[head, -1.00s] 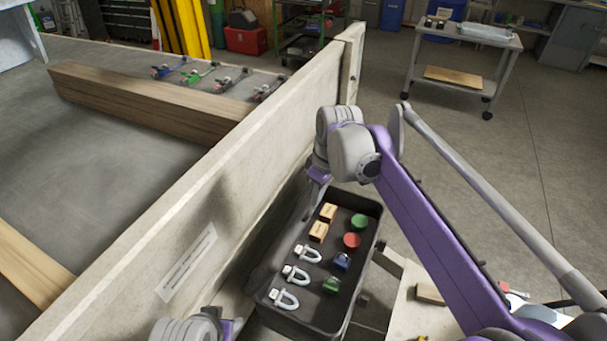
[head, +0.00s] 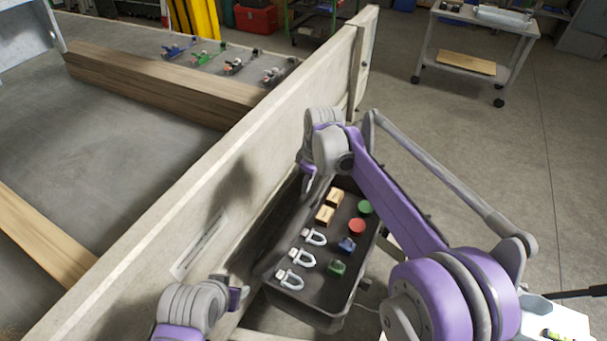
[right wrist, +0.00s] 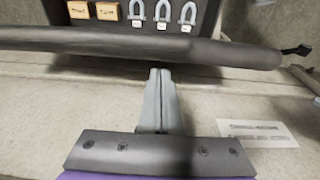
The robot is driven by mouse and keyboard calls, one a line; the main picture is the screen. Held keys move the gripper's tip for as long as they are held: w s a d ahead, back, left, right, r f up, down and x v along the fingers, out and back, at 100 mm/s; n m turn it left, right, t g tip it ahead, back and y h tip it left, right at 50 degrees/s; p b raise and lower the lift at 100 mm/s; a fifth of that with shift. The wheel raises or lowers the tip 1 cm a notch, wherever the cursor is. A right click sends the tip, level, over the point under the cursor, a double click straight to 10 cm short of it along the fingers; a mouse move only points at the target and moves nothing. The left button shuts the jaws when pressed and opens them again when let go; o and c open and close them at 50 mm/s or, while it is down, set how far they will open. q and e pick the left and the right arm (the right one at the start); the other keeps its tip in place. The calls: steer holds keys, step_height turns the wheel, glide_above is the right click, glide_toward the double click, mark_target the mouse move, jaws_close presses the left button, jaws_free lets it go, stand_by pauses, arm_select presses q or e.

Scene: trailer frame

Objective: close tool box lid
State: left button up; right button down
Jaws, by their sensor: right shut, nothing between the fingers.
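The dark tool box (head: 318,314) stands open beside the trailer side wall. It holds pale shackles, wooden blocks, and red, green and blue pieces. Its lid (head: 262,238) seems raised on the wall side, seen nearly edge-on. In the right wrist view a dark long edge (right wrist: 215,50), which looks like the lid's, crosses just beyond my gripper. My right gripper (head: 306,186) is at the box's far end, by the wall; its fingers (right wrist: 160,72) are together and empty, close to that edge. Contact is unclear. My left gripper (head: 240,296) is near the box's near left corner; its fingertips are unclear.
The trailer wall (head: 215,190) runs along the box's left side, with a label (right wrist: 258,132) on it. Wooden beams (head: 165,88) and several coloured straps lie on the trailer bed. A wheeled cart (head: 480,35) stands at the back right; the floor between is clear.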

steer(key=shift+s+d+r, duration=0.15)
steer(key=shift+s+d, duration=0.1)
steer(key=shift+d, duration=0.3)
steer(key=shift+s+d+r, duration=0.15)
steer(key=shift+s+d, duration=0.05)
steer(key=shift+d, duration=0.3)
arm_select(q)
steer(key=shift+r, duration=0.25)
arm_select(e)
steer(key=shift+d, duration=0.1)
